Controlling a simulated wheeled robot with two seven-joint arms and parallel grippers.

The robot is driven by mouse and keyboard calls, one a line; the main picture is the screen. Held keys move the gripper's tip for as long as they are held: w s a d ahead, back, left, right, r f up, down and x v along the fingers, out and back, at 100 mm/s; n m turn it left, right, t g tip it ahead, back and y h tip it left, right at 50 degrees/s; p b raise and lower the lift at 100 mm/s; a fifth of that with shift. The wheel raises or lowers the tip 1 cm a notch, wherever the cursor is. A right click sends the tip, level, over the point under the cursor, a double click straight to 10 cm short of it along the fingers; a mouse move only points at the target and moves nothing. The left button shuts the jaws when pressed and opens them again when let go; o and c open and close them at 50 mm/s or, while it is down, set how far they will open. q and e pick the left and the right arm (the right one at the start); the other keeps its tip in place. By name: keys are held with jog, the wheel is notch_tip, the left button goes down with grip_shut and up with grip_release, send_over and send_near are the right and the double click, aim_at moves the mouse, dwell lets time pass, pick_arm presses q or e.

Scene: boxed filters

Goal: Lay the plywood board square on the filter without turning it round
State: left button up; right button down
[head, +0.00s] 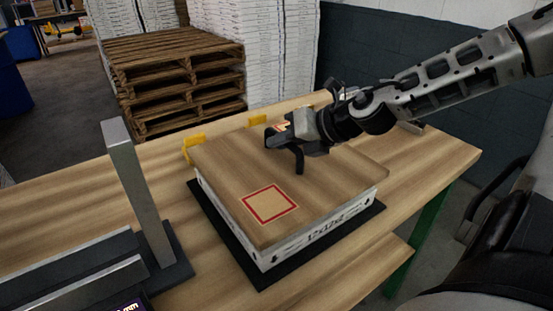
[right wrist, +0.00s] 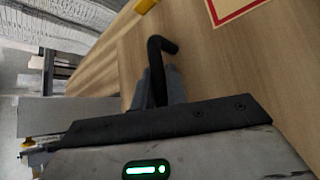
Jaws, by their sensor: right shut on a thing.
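The plywood board (head: 225,165) is a brown wood-grain square with a red-outlined square mark (head: 270,203) near its front left corner. It lies over the white boxed filter (head: 315,237), nearly lined up, with a slight overhang at the right corner. I cannot tell whether board and box touch all along. My right gripper (head: 285,146) is over the board's back middle, shut on its black handle. In the right wrist view, the bent handle (right wrist: 157,58) rises between the grey fingers, and the red mark (right wrist: 238,8) shows at the top. My left gripper is not in view.
The filter sits on a black mat (head: 361,220) on the wooden table (head: 440,150). Yellow stops (head: 193,144) stand behind the board. A grey upright post (head: 137,190) stands to the left. Stacked pallets (head: 180,80) and white cartons are beyond the table.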

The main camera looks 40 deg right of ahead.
aim_at(281, 157)
jog(key=shift+w+d+f+b, duration=0.15)
jog(key=shift+w+f+b, duration=0.1)
jog(key=shift+f+b, duration=0.2)
jog(key=f+b, duration=0.2)
jog(key=shift+w+f, duration=0.2)
jog(key=shift+f, duration=0.15)
jog(key=shift+f+b, duration=0.2)
jog(key=shift+b, duration=0.2)
jog(key=shift+r, duration=0.2)
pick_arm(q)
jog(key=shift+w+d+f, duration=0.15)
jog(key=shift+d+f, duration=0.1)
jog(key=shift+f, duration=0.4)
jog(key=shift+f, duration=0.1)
pick_arm(e)
jog(key=shift+f, duration=0.15)
jog(key=shift+f, duration=0.1)
jog(key=c, duration=1.4)
grip_release()
jog(key=shift+s, duration=0.15)
